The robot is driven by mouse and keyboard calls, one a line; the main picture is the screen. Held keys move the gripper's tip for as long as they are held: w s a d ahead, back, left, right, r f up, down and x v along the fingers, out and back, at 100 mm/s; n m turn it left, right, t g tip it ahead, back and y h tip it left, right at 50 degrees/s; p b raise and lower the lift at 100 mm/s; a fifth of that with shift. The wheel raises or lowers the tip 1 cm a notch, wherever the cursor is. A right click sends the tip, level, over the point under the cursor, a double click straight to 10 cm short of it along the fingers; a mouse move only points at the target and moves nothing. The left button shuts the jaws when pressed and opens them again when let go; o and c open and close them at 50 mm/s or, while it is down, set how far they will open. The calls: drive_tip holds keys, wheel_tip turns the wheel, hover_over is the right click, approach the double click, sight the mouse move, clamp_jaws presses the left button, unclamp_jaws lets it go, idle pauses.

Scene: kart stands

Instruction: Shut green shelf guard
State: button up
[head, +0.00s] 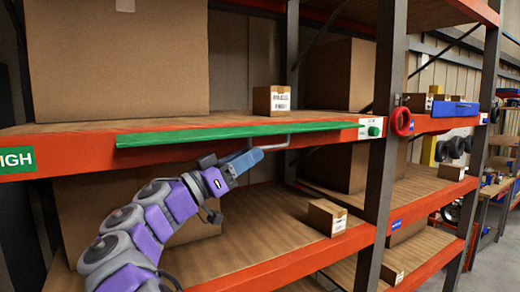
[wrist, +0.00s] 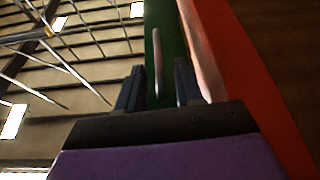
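The green shelf guard (head: 210,133) is a long thin bar along the front edge of the middle orange shelf, seen nearly edge-on. A grey handle (head: 285,144) hangs below it. My gripper (head: 256,154) is just under the guard, beside the handle's left end. In the wrist view the green guard (wrist: 169,28) runs up the picture, with the pale handle (wrist: 157,62) in front of it. My gripper (wrist: 158,80) is open there, its two dark fingers on either side of the handle's line. Whether they touch the handle, I cannot tell.
A small box (head: 271,100) stands on the middle shelf behind the guard, and a large box (head: 115,60) is to its left. Another small box (head: 327,217) sits on the lower shelf. A dark upright post (head: 382,130) and a red ring (head: 402,121) are to the right.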

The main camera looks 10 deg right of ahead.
drive_tip(key=shift+x, duration=2.1)
clamp_jaws()
